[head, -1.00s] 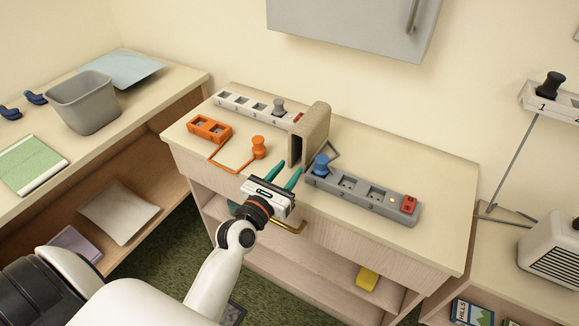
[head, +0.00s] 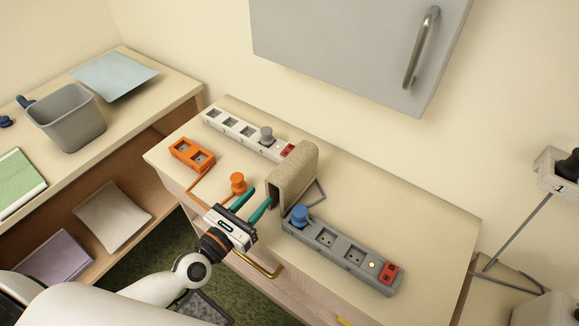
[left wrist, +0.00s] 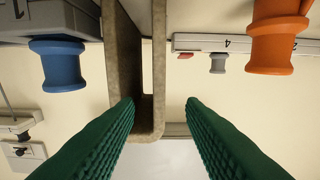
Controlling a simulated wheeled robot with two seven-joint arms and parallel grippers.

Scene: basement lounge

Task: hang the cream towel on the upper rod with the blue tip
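A beige, rough-surfaced folded piece shaped like an arch (head: 297,172), probably the cream towel, stands on the cabinet top between the power strips. It also shows in the left wrist view (left wrist: 122,60). My left gripper (head: 261,196) is open at its near end. In the left wrist view its green fingers (left wrist: 160,103) are wide apart, with one wall of the arch between the tips in the picture; I cannot tell whether they touch it. No rod with a blue tip can be made out. My right gripper is not in view.
A grey strip (head: 340,250) with a blue plug (head: 299,215) lies right of the arch. An orange socket block (head: 191,154) and orange plug (head: 238,183) lie left. A white strip (head: 232,125) is behind. A grey wall cabinet (head: 350,45) hangs above. The cabinet top's right part is clear.

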